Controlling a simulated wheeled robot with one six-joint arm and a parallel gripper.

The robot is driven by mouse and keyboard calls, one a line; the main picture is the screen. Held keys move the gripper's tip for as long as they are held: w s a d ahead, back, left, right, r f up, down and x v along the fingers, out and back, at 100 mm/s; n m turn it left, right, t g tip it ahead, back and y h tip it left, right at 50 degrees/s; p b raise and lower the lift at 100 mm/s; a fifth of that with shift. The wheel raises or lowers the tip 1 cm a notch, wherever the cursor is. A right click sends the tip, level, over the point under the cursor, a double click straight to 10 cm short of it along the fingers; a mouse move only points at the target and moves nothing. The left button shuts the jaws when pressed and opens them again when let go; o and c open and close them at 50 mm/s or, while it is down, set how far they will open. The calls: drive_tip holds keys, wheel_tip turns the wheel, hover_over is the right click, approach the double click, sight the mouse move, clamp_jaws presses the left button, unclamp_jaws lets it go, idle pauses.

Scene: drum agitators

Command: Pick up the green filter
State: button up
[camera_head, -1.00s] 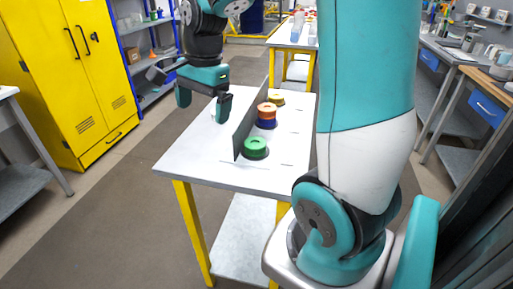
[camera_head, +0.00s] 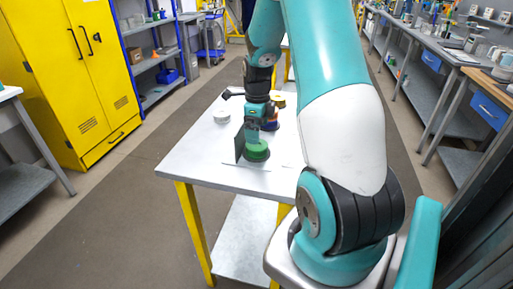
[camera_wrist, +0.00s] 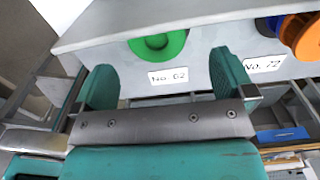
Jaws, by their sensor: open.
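In the wrist view, the green filter (camera_wrist: 174,44) lies beyond the fingertips, toward the top of the picture, apart from both fingers. My gripper (camera_head: 256,138) is above the filter in the head view and partly overlaps it. In the wrist view, my gripper (camera_wrist: 165,75) has its two teal fingers wide apart with nothing between them.
An orange spool (camera_wrist: 303,36) and a blue one stand farther along the table. A label reading "No. 62" (camera_wrist: 167,77) lies by the green filter; another reads "No. 72" (camera_wrist: 262,64). A white round piece (camera_head: 221,116) sits at the table's left.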

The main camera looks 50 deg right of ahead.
sight(257, 148)
drive_tip(key=f, duration=0.3)
drive_tip(key=f+p, duration=0.1)
drive_tip(key=f, duration=0.2)
drive_tip(key=shift+s+a+f, duration=0.15)
drive_tip(key=shift+a+f, duration=0.05)
drive_tip(key=shift+f, duration=0.05)
drive_tip(key=shift+c, duration=0.5)
drive_tip(key=c, duration=0.8)
